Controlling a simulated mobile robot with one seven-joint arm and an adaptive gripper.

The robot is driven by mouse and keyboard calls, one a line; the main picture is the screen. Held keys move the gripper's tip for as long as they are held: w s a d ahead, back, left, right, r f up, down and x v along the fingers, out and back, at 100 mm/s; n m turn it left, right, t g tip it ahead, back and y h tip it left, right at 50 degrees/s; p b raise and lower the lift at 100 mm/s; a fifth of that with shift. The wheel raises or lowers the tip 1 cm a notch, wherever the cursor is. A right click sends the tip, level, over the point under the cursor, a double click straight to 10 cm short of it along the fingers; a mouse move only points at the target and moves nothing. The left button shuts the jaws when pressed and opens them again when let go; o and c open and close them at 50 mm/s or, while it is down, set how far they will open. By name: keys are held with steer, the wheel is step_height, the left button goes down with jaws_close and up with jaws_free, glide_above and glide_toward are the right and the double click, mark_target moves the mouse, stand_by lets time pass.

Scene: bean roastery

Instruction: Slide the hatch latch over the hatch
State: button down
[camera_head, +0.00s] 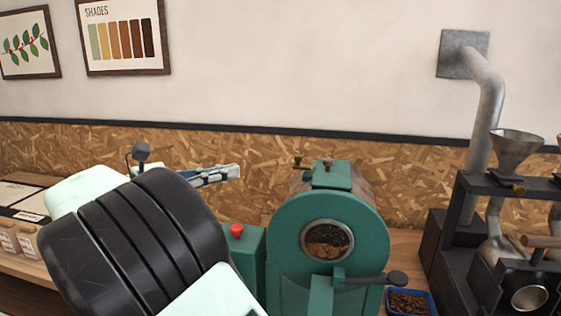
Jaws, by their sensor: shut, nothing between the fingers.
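A green roaster (290,235) with a round front window showing brown beans stands right of centre. A green box-like piece (332,178) sits on top of its drum, with a small brass knob (298,161) just left of it. Low on the front, a lever with a dark knob (397,278) reaches right from a green upright bar (320,297). I cannot tell which part is the hatch or its latch. My gripper (236,171) is shut and empty, left of the roaster's top and apart from it in the picture. My arm hides its rear.
A red button (236,230) tops a green box left of the drum. A blue tray (431,298) of beans lies right of the roaster. Dark equipment with metal funnels (517,143) and a pipe fills the right. A counter with bags (25,240) is at left.

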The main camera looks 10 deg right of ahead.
mark_target(295, 159)
steer(key=x, duration=1.4)
steer(key=shift+d, duration=0.1)
steer(key=shift+s+d+r, duration=0.1)
steer(key=shift+s+d, duration=0.25)
steer(key=shift+d, duration=0.35)
steer(key=shift+s+d+p, duration=0.2)
steer(key=shift+d+p, duration=0.15)
steer(key=shift+d, duration=0.2)
steer(key=shift+a, duration=0.15)
